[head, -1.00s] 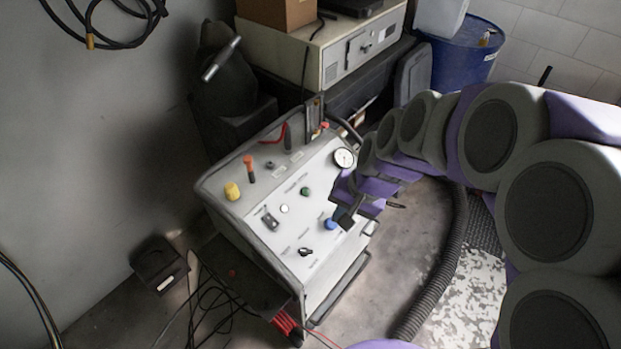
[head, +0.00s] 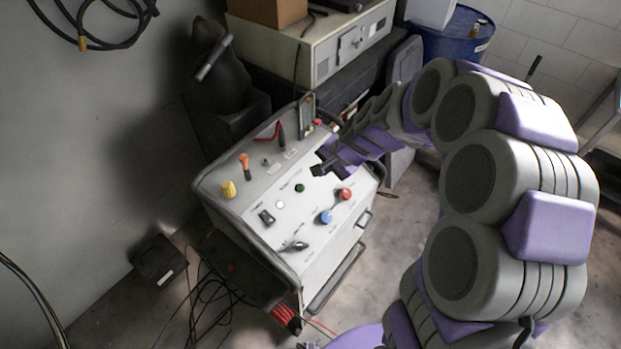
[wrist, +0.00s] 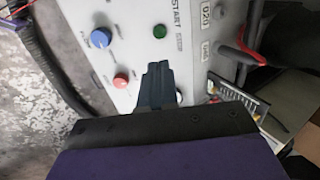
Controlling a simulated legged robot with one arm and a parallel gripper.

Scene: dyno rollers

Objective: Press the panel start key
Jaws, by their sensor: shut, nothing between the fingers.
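The control panel (head: 238,213) is the sloped white top of a cabinet. A small green button (head: 299,188) sits near its middle. In the wrist view the green button (wrist: 160,31) is beside printed START and STOP lettering. I take it as the start key. My gripper (head: 318,170) is shut and empty, over the panel's upper right part. In the wrist view its dark fingertips (wrist: 157,66) point toward the green button, with a visible gap between them. The button is unobstructed in both views. Fingertip height above the panel is hard to tell.
A red knob (head: 345,194) and a blue knob (head: 325,217) stand to the right of the green button. A yellow knob (head: 229,189) and an orange-topped lever (head: 245,165) are at left. A metal rail (head: 243,241) edges the cabinet. Cables lie on the floor.

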